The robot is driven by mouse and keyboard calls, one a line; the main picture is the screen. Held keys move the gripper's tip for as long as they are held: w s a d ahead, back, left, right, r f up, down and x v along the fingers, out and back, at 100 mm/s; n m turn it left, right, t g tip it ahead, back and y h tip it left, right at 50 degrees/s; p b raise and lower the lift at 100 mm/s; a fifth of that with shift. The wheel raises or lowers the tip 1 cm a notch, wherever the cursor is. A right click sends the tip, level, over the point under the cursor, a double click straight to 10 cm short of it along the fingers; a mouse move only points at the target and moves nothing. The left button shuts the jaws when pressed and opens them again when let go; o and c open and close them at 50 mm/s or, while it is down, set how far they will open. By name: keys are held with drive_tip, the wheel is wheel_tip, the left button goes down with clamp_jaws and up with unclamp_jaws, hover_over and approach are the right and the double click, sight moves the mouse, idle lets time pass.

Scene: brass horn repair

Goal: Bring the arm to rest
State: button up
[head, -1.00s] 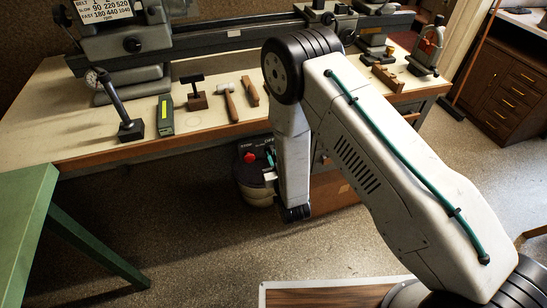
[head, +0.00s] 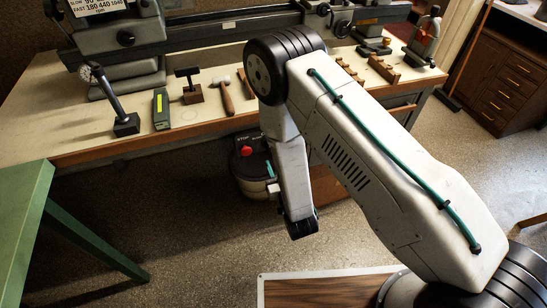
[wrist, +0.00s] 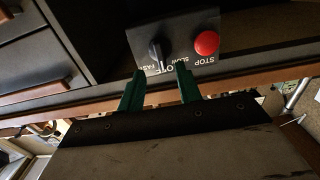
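My arm is bent, with its elbow high in front of the bench in the head view and its forearm hanging down. My gripper (wrist: 160,74) shows in the wrist view as two green fingers, apart, with nothing seen between them. Beyond the fingertips is a dark control panel (wrist: 178,50) with a black knob (wrist: 155,52) and a red stop button (wrist: 206,43). I cannot tell whether the fingers touch the panel. A red button (head: 246,150) shows just left of the forearm.
The workbench (head: 90,140) runs along the back. A green table (head: 22,200) stands at left. The floor (head: 190,230) between is clear.

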drive_tip(key=shift+s+d, duration=0.15)
drive_tip(key=shift+s, duration=0.15)
